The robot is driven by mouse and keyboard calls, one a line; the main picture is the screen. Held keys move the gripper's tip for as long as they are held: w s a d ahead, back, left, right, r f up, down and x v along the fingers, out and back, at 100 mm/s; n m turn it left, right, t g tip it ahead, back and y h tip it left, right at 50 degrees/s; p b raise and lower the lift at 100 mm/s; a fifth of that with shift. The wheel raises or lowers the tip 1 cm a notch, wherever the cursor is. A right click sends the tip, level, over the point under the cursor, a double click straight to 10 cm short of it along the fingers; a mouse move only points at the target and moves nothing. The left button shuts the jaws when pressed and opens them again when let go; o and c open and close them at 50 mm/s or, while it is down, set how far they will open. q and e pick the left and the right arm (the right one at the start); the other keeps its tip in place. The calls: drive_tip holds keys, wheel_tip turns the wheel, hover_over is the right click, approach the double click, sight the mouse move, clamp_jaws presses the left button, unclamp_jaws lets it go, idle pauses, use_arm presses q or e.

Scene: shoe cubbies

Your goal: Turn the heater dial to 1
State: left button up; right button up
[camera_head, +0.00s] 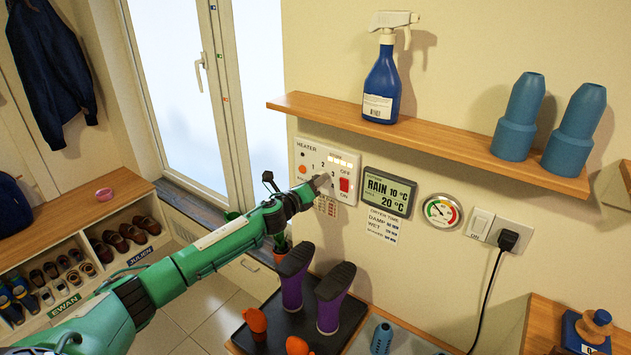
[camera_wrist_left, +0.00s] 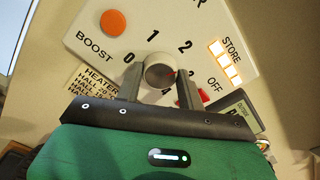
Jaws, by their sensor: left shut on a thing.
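The white heater panel (camera_head: 306,147) is on the wall below the shelf, with numbers 1, 2 and 3 around its dial. A small red mark shows on the dial's right side, away from 1. My left gripper (camera_head: 320,183) is at the panel, and in the left wrist view its fingers (camera_wrist_left: 160,82) are shut on the dial from both sides. The gripper hides most of the dial in the head view. My right gripper is not in view.
An orange button (camera_wrist_left: 113,22) and red switch (camera_head: 344,185) flank the dial. A display (camera_head: 388,191) and gauge (camera_head: 441,211) are to the right. The wooden shelf (camera_head: 450,142) above holds a spray bottle (camera_head: 382,85). Purple boots (camera_head: 329,314) stand below.

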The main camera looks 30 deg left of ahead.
use_arm(q)
drive_tip(key=n+p, duration=0.5)
drive_tip(key=n, duration=1.1)
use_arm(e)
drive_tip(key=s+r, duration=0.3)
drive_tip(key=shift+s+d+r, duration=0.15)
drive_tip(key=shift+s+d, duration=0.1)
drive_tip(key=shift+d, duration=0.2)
use_arm(q)
drive_tip(key=o, duration=1)
drive_tip(key=shift+c, duration=0.2)
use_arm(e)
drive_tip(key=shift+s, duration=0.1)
use_arm(q)
drive_tip(key=shift+s, duration=0.15)
